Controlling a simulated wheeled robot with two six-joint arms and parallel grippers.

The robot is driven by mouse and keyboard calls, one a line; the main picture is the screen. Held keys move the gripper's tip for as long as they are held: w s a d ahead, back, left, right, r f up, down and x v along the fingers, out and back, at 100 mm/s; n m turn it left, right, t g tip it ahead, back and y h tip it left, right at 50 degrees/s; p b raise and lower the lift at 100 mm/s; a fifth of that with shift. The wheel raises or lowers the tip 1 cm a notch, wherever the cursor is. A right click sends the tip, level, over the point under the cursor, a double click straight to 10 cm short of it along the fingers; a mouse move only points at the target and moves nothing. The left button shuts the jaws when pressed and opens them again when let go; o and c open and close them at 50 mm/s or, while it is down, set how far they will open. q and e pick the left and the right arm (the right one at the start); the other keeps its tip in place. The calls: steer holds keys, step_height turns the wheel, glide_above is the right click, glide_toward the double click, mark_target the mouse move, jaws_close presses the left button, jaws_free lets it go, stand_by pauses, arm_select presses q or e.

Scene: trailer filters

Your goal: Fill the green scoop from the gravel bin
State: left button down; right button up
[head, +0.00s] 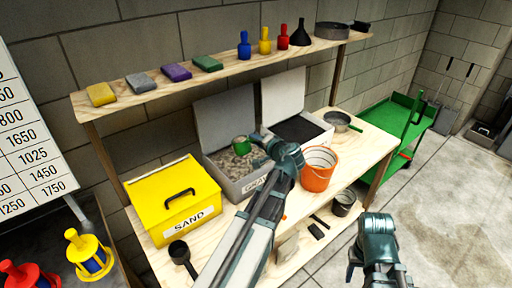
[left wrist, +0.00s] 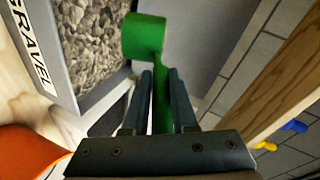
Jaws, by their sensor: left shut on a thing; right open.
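The open gravel bin (head: 224,181) stands on the bench, a grey box labelled GRAVEL and filled with grey stones; its stones also show in the left wrist view (left wrist: 85,40). My left gripper (head: 259,139) is shut on the handle of the green scoop (head: 241,146). In the left wrist view the scoop's cup (left wrist: 144,36) is beyond the fingertips, with the handle between the fingers. In the head view the cup appears over the gravel. I cannot tell whether it touches the gravel or holds any. My right gripper (head: 376,228) is open and empty at the lower right, apart from the bench.
A closed yellow SAND box (head: 172,200) is left of the gravel bin. A bin of dark material (head: 298,130) and an orange bucket (head: 319,168) are right of it. A shelf (head: 225,75) with sponges and bottles runs above. A green cart (head: 395,125) stands at right.

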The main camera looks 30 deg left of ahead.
arm_select(q)
steer(key=r+t+y+b, duration=0.1)
steer(key=y+b, duration=0.1)
steer(key=b, duration=0.1)
steer(key=shift+m, duration=0.4)
steer(key=shift+r+y, duration=0.4)
